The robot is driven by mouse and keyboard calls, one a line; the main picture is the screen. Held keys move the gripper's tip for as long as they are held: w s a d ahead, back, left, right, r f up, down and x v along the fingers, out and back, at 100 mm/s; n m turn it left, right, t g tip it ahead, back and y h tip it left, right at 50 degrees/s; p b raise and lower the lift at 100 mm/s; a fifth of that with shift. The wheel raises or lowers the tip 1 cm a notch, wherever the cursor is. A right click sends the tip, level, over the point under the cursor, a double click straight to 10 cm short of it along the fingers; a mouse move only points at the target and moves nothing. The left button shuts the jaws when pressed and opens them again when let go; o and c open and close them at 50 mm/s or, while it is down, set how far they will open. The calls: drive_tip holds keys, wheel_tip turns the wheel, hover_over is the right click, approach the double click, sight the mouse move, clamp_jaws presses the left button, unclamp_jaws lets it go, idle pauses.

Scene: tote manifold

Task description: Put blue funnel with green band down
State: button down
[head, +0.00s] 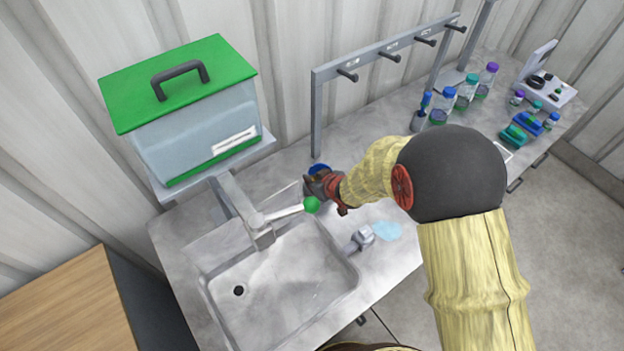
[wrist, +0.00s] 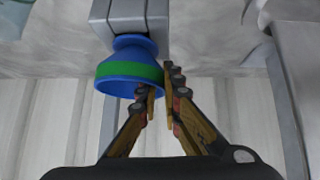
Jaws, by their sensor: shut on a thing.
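The blue funnel with a green band (wrist: 130,70) is in the upper middle of the wrist view, its wide rim toward the bottom of the picture and its narrow end toward the top. My gripper (wrist: 160,84) is shut on the funnel's rim at its right side, one finger on each side of the wall. In the head view, a little of the blue funnel (head: 319,169) shows behind my gripper (head: 322,187), beside the sink and near the rack's left post. Most of the funnel is hidden there.
A green-lidded tank (head: 190,125) stands left. Several bottles (head: 468,88) stand right. A grey block (wrist: 130,18) overlaps the funnel's narrow end in the wrist view.

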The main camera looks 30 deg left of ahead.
drive_tip(key=shift+f, duration=0.3)
drive_tip(key=c, duration=2)
unclamp_jaws()
drive_tip(key=shift+r, duration=0.25)
drive_tip(key=p+v, duration=0.2)
drive_tip(key=v, duration=1)
drive_tip(key=shift+r, duration=0.3)
